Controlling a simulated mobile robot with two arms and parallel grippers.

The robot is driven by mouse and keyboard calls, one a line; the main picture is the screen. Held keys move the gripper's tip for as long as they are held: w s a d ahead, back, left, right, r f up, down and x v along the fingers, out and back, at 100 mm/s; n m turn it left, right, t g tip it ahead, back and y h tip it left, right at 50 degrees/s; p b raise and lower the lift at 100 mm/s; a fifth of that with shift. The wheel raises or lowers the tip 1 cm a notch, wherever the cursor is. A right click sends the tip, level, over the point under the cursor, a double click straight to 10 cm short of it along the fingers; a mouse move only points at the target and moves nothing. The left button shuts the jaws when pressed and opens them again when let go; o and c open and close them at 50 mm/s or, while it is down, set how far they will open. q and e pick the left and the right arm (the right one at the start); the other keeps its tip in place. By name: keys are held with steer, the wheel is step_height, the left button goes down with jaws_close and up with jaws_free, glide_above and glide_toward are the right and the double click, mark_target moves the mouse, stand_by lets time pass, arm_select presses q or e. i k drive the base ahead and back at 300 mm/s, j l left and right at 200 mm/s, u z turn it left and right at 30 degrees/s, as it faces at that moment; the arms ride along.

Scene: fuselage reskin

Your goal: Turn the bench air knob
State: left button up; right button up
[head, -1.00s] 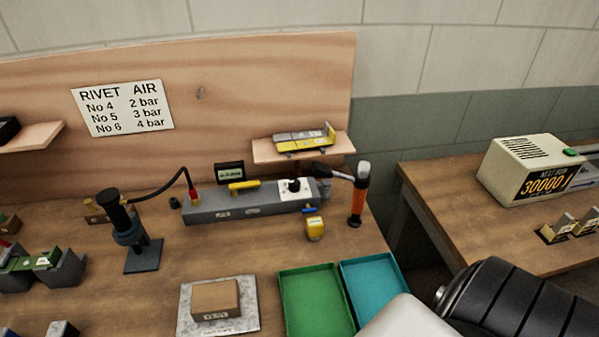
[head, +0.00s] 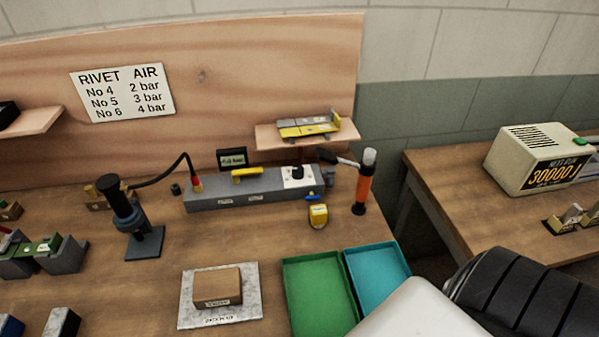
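The bench air knob (head: 297,172) is a small black knob on a white plate at the right end of the long grey air unit (head: 226,197). Neither gripper shows in the head view. A white and black part of my own body fills the lower right corner, and nothing of mine touches the knob.
An orange tool (head: 363,182) stands right of the unit, with a yellow item (head: 318,215) before it. A green tray (head: 318,296) and a teal tray (head: 378,280) lie in front. A wall sign (head: 122,92) lists rivet numbers and bar values. A shelf (head: 347,135) overhangs behind the knob.

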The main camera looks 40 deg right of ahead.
mark_target(298, 171)
steer(key=k+j, duration=0.65)
steer(key=k, duration=0.2)
steer(key=i+j+z, duration=0.05)
